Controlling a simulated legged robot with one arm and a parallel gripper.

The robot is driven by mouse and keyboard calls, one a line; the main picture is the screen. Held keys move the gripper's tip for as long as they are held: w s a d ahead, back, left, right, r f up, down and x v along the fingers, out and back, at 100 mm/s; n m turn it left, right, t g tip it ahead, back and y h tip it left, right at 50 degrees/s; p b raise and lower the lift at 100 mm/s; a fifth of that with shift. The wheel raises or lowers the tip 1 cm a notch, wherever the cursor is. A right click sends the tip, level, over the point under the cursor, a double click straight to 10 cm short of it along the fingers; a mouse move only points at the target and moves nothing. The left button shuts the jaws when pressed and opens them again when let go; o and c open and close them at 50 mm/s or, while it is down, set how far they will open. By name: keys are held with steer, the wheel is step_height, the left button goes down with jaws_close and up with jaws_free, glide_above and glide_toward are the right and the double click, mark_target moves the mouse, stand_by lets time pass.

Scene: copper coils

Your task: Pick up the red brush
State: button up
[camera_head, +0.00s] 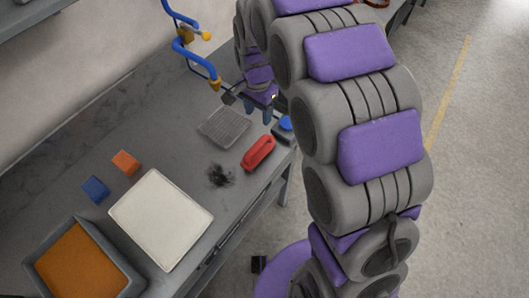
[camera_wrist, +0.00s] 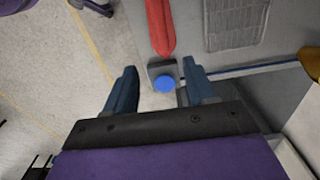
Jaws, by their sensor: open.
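The red brush (camera_head: 258,153) lies on the grey workbench near its right edge in the head view. In the wrist view its red body (camera_wrist: 160,25) runs in from the top edge, beyond my fingertips. My gripper (camera_head: 256,113) is above the bench's far end, beyond the brush. In the wrist view my gripper (camera_wrist: 159,66) is open, its two blue-grey fingers wide apart with nothing held between them. The brush's far end is cut off in the wrist view, and its bristles cannot be made out.
A blue-topped grey block (camera_head: 284,125) stands close to the brush; its blue knob (camera_wrist: 165,84) shows between my fingers. A wire-mesh panel (camera_head: 224,127), dark debris (camera_head: 220,175), white board (camera_head: 161,219), orange block (camera_head: 126,162) and blue block (camera_head: 95,189) lie around. A blue pipe (camera_head: 195,58) rises behind.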

steer(key=f, duration=0.1)
steer(key=b, duration=0.2)
glide_above(257, 144)
steer(key=f, duration=0.6)
steer(key=shift+w+a+f, duration=0.1)
steer(key=shift+a+f, duration=0.05)
steer(key=shift+a, duration=0.15)
steer(key=f, duration=0.2)
steer(key=d+f, duration=0.1)
steer(key=f, duration=0.1)
steer(key=shift+f+b, duration=0.1)
steer(key=shift+b, duration=0.2)
steer(key=shift+d+f, duration=0.1)
steer(key=shift+f, duration=0.35)
steer(key=f, duration=0.1)
steer(key=f+b, duration=0.1)
steer(key=f, duration=0.3)
steer(key=shift+a+b, duration=0.35)
steer(key=shift+b, duration=0.05)
steer(key=shift+d+r, duration=0.1)
steer(key=shift+d, duration=0.15)
steer(key=shift+c, duration=1.2)
steer(key=shift+a, duration=0.15)
jaws_close()
